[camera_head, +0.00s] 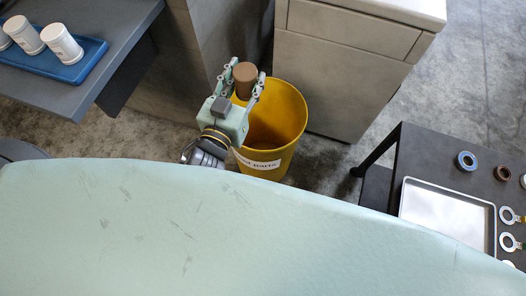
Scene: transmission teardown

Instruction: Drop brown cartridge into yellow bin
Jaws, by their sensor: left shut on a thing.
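The brown cartridge (245,75) is a small cylinder with a flat, lighter brown top. My left gripper (245,84) is shut on it, with a finger on each side. The gripper and cartridge show over the left part of the yellow bin (283,133), which stands on the floor and has a white label with dark lettering on its front. The exact height of the cartridge relative to the bin's rim is hard to tell. The bin's visible inside looks empty, and part of it is hidden behind the gripper. My right gripper is not in view.
A grey cabinet (340,70) stands right behind the bin. At upper left, a table (100,75) holds a blue tray (75,72) with several white containers. At right, a dark table (425,150) carries a metal tray (448,212) and several rings. My own pale green body fills the foreground.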

